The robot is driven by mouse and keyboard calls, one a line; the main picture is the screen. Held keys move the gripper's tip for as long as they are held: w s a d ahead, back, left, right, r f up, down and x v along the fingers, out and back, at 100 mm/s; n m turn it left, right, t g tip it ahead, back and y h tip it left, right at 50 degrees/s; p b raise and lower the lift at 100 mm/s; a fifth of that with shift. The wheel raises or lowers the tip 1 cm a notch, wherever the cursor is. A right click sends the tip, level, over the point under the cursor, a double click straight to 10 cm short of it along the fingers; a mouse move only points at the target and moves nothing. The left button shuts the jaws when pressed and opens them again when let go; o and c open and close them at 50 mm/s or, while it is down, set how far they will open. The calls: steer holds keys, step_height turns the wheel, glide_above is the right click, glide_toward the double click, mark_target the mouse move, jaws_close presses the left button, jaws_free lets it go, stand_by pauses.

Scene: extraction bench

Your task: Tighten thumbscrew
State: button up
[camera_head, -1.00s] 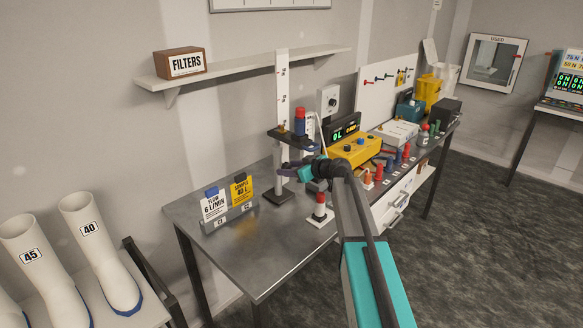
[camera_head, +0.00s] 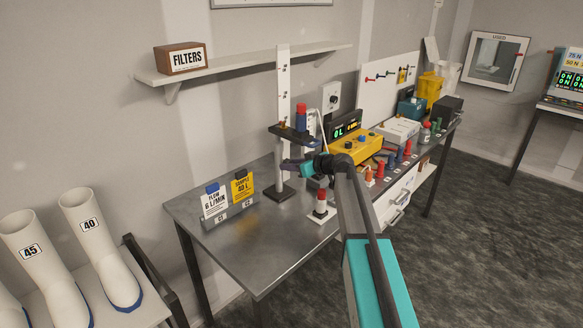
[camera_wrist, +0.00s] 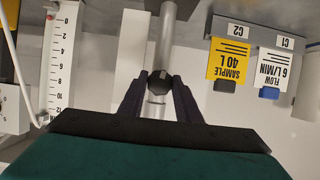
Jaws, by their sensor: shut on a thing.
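The thumbscrew (camera_wrist: 160,82) is a small dark knob in front of a grey metal post in the wrist view. My gripper (camera_wrist: 160,80) is shut on it, one dark finger on each side. In the head view my gripper (camera_head: 286,164) is at the upright stand (camera_head: 280,184), just below its dark platform (camera_head: 291,134). The thumbscrew cannot be made out there, as the fingers cover that spot. A red and blue cylinder (camera_head: 301,118) stands on the platform.
Yellow and white sample cards (camera_head: 243,187) stand left on the bench (camera_head: 255,245). A red-topped piece on a white base (camera_head: 320,208) is close below my arm. The bench's front left is clear.

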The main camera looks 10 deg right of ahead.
steer(key=shift+w+d+f+m+g+y+b, duration=0.15)
steer(key=shift+m+y+b, duration=1.2)
steer(key=shift+m+b, duration=0.95)
steer(key=shift+d+m+g+y+b, duration=0.1)
steer(key=shift+m+g+y+b, duration=0.1)
steer(key=shift+m+y+b, duration=1.95)
steer(key=shift+w+d+f+m+g+y+b, duration=0.15)
steer(key=shift+m+y+b, duration=0.35)
steer(key=shift+m+b, duration=1.85)
steer(key=shift+r+m+p, duration=0.1)
steer(key=shift+m+p, duration=0.6)
steer(key=shift+m, duration=0.1)
steer(key=o, duration=1.1)
steer(key=shift+c, duration=0.2)
steer(key=shift+a, duration=0.1)
steer(key=shift+s, duration=0.1)
